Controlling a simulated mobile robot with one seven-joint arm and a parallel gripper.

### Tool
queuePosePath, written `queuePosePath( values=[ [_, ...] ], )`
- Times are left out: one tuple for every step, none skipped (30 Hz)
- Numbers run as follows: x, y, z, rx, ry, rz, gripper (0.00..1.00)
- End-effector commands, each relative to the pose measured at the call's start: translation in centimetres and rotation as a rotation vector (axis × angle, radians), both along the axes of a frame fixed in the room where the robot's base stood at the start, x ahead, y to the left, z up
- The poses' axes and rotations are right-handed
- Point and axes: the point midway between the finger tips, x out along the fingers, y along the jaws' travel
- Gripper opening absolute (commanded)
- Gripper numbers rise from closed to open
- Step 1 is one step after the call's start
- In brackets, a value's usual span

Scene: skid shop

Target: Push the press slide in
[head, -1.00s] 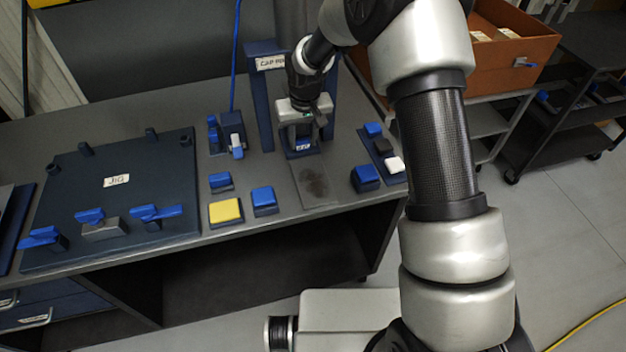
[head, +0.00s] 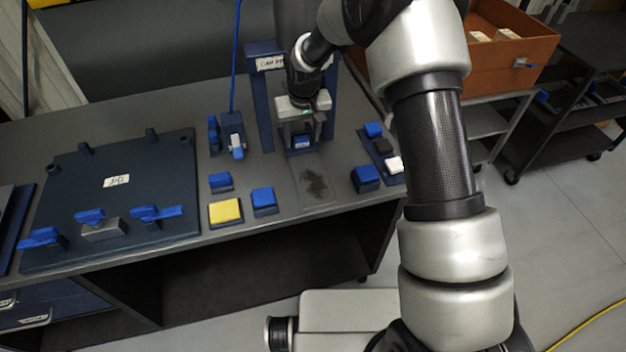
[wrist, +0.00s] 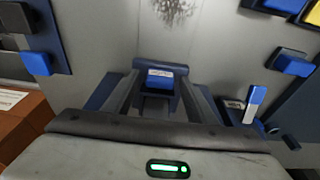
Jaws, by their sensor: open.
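The cap press (head: 264,100) is a dark blue upright frame at the back of the bench, with a white label on its top bar. A small blue block with a pale label (head: 302,143), seemingly the press slide, sits low between its posts. It also shows in the wrist view (wrist: 160,72). My gripper (head: 301,136) is inside the frame, pointing down, its fingers open on either side of the block in the picture. In the wrist view my gripper (wrist: 158,98) has nothing visibly clamped. I cannot tell whether the fingers touch the block.
A grey plate with a dark smudge (head: 316,187) lies in front of the press. A blue-and-white toggle (head: 236,147) stands left, and blue blocks (head: 365,178) right. A yellow pad (head: 225,211) and a jig plate (head: 120,200) are further left.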

Motion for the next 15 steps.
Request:
queuePosePath(
  values=[
    [0.0, 0.0, 0.5, 0.000, -0.001, 0.000, 0.52],
    [0.0, 0.0, 0.8, 0.000, -0.001, 0.000, 0.52],
    [0.0, 0.0, 1.1, 0.000, -0.001, 0.000, 0.52],
    [0.0, 0.0, 1.4, 0.000, -0.001, 0.000, 0.52],
    [0.0, 0.0, 1.6, 0.000, -0.001, 0.000, 0.52],
    [0.0, 0.0, 2.0, 0.000, -0.001, 0.000, 0.52],
    [0.0, 0.0, 2.2, 0.000, -0.001, 0.000, 0.52],
    [0.0, 0.0, 2.4, 0.000, -0.001, 0.001, 0.52],
    [0.0, 0.0, 2.7, 0.000, -0.001, 0.000, 0.52],
    [0.0, 0.0, 3.0, 0.000, -0.001, 0.000, 0.52],
    [0.0, 0.0, 3.2, 0.000, -0.001, 0.000, 0.52],
    [0.0, 0.0, 3.5, 0.000, -0.001, 0.000, 0.52],
    [0.0, 0.0, 3.8, 0.000, -0.001, 0.000, 0.52],
    [0.0, 0.0, 4.0, 0.000, -0.001, 0.000, 0.52],
    [0.0, 0.0, 4.1, 0.000, -0.001, 0.000, 0.52]
  ],
)
